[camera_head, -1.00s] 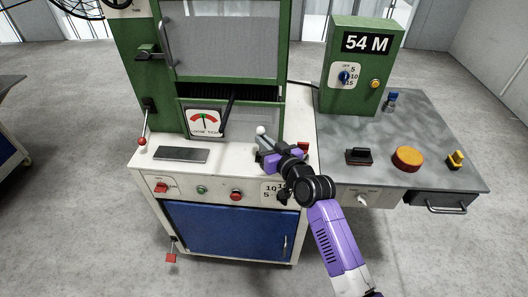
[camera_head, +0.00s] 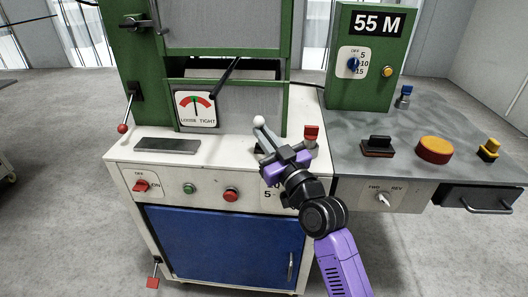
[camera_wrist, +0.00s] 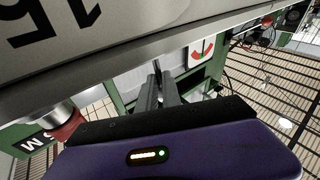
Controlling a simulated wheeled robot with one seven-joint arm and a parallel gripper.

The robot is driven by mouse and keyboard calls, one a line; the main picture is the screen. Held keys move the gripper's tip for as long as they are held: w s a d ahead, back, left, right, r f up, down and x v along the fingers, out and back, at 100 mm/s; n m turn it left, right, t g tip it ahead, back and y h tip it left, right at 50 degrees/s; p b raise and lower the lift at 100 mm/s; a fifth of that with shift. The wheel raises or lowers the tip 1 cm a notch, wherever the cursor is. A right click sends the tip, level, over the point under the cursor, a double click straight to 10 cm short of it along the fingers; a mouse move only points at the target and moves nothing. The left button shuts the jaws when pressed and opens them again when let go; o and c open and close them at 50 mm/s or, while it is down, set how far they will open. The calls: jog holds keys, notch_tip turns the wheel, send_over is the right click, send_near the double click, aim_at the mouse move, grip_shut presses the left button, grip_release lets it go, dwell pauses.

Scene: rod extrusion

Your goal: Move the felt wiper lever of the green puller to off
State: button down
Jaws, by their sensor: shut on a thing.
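The green puller (camera_head: 216,24) stands at the back of a white machine top. My gripper (camera_head: 264,138) is over the top's front right part. Its fingers are shut at a short lever with a white ball knob (camera_head: 258,121), and the knob sticks up past the fingertips. The lever's shaft is mostly hidden by the fingers, and I see no off mark beside it. In the wrist view the dark fingers (camera_wrist: 160,82) are close together, and what lies between them is too small to tell.
A red-topped part (camera_head: 311,134) stands just right of my gripper. A loose/tight gauge (camera_head: 196,108) and a black lever (camera_head: 224,76) are behind. A red-knobbed lever (camera_head: 123,128) is at left. The green box (camera_head: 371,80) reads 55 M.

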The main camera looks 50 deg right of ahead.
jog(key=shift+s+a+n+t+b, duration=0.5)
jog(key=shift+n+t+b, duration=0.45)
jog(key=shift+b, duration=2.35)
jog(key=shift+a+b, duration=0.25)
jog(key=shift+b, duration=0.7)
jog(key=shift+s+a+f+b, duration=0.15)
jog(key=shift+a+b, duration=0.1)
jog(key=shift+b, duration=0.3)
jog(key=c, duration=1.5)
grip_release()
jog(key=shift+c, duration=0.2)
jog(key=shift+s+d+f, duration=0.1)
jog(key=shift+f, duration=0.1)
jog(key=shift+s+f, duration=0.15)
jog(key=shift+s, duration=0.15)
jog(key=v, duration=0.7)
jog(key=shift+b, duration=0.4)
